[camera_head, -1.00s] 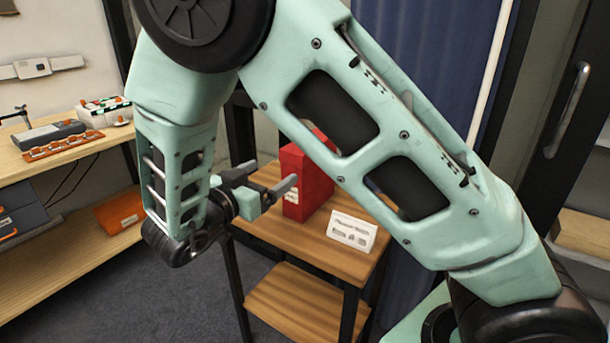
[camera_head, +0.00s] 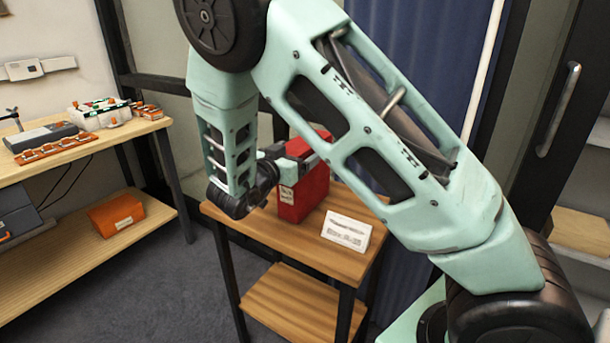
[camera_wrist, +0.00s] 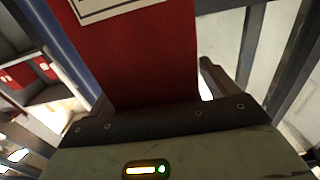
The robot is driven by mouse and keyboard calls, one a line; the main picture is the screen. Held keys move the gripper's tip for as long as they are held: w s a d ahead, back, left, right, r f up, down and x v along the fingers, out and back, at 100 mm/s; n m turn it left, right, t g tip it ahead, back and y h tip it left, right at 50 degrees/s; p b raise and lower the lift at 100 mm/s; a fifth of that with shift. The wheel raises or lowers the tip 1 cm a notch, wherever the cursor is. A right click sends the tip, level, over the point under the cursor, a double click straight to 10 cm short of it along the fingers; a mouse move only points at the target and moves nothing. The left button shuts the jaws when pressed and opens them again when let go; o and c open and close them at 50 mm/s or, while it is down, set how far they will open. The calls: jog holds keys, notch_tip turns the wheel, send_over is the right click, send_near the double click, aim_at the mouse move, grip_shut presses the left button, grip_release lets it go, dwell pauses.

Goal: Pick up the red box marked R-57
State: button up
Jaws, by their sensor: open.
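A red box (camera_head: 308,196) stands upright on the small wooden table (camera_head: 250,226). A pale label is on its left face, but I cannot read the marking. My gripper (camera_head: 297,158) is at the upper part of the box, with its jaws open. In the wrist view, the red box (camera_wrist: 150,60) fills the space in front of the palm, between the fingers, with part of its white label at the top edge.
A white card (camera_head: 346,231) stands on the table just right of the box. At left, a wooden bench (camera_head: 85,150) carries devices and orange parts, with an orange box (camera_head: 116,214) on its lower shelf. A blue curtain (camera_head: 420,60) hangs behind the table.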

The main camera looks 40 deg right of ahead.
jog(key=shift+w+d, duration=0.1)
jog(key=shift+d, duration=0.25)
jog(key=c, duration=1.8)
